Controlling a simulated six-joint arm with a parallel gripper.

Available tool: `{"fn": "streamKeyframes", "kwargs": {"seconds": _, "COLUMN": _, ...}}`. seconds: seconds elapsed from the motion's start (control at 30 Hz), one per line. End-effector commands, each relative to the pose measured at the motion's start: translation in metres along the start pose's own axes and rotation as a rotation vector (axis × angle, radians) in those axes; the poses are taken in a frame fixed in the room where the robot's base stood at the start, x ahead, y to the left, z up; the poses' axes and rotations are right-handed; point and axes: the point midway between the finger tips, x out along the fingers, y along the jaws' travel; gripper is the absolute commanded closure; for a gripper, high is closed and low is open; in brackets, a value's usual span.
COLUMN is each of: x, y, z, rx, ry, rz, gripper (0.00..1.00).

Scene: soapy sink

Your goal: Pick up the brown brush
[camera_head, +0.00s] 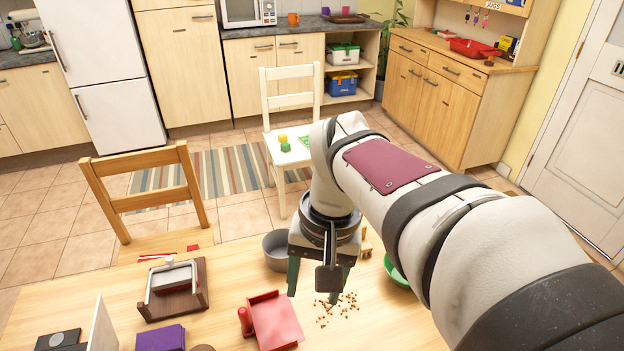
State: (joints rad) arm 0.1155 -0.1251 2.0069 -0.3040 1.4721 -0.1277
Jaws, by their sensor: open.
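My gripper (314,295) points down over the wooden table, with its two dark green fingers apart and nothing seen between them. A small tan-brown wooden piece (366,244) shows just right of my gripper, partly hidden by it. It may be the brown brush, but I cannot tell for sure. A red dustpan (275,322) lies on the table to the left of and nearer than my gripper. Brown crumbs (337,309) lie scattered beside it, just below my gripper in the picture.
A grey pot (277,250) stands close behind my gripper on the left. A green bowl (393,272) is at the right, partly behind my arm. A brown tray (187,304) with a grey block and a purple item (160,338) lie at the left. The table's front right looks clear.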

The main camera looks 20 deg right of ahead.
Motion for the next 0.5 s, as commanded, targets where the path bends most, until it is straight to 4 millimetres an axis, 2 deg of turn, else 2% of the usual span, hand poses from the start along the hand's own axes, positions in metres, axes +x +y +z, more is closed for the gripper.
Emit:
{"fn": "streamKeyframes", "kwargs": {"seconds": 0.03, "x": -0.007, "y": -0.003, "z": -0.054, "rx": -0.001, "ry": 0.017, "rz": 0.011, "gripper": 0.4}}
{"fn": "streamKeyframes", "kwargs": {"seconds": 0.07, "x": -0.009, "y": -0.002, "z": -0.086, "rx": -0.006, "ry": 0.031, "rz": 0.018, "gripper": 0.4}}
{"fn": "streamKeyframes", "kwargs": {"seconds": 0.1, "x": -0.009, "y": 0.002, "z": -0.128, "rx": -0.013, "ry": 0.05, "rz": 0.028, "gripper": 0.4}}
{"fn": "streamKeyframes", "kwargs": {"seconds": 0.2, "x": 0.004, "y": 0.023, "z": -0.22, "rx": -0.025, "ry": 0.093, "rz": 0.056, "gripper": 0.4}}
{"fn": "streamKeyframes", "kwargs": {"seconds": 0.23, "x": 0.011, "y": 0.031, "z": -0.243, "rx": -0.027, "ry": 0.104, "rz": 0.065, "gripper": 0.4}}
{"fn": "streamKeyframes", "kwargs": {"seconds": 0.3, "x": 0.028, "y": 0.052, "z": -0.283, "rx": -0.031, "ry": 0.126, "rz": 0.083, "gripper": 0.4}}
{"fn": "streamKeyframes", "kwargs": {"seconds": 0.33, "x": 0.035, "y": 0.06, "z": -0.296, "rx": -0.033, "ry": 0.135, "rz": 0.089, "gripper": 0.4}}
{"fn": "streamKeyframes", "kwargs": {"seconds": 0.4, "x": 0.048, "y": 0.075, "z": -0.317, "rx": -0.036, "ry": 0.15, "rz": 0.103, "gripper": 0.4}}
{"fn": "streamKeyframes", "kwargs": {"seconds": 0.5, "x": 0.06, "y": 0.087, "z": -0.331, "rx": -0.038, "ry": 0.161, "rz": 0.112, "gripper": 0.4}}
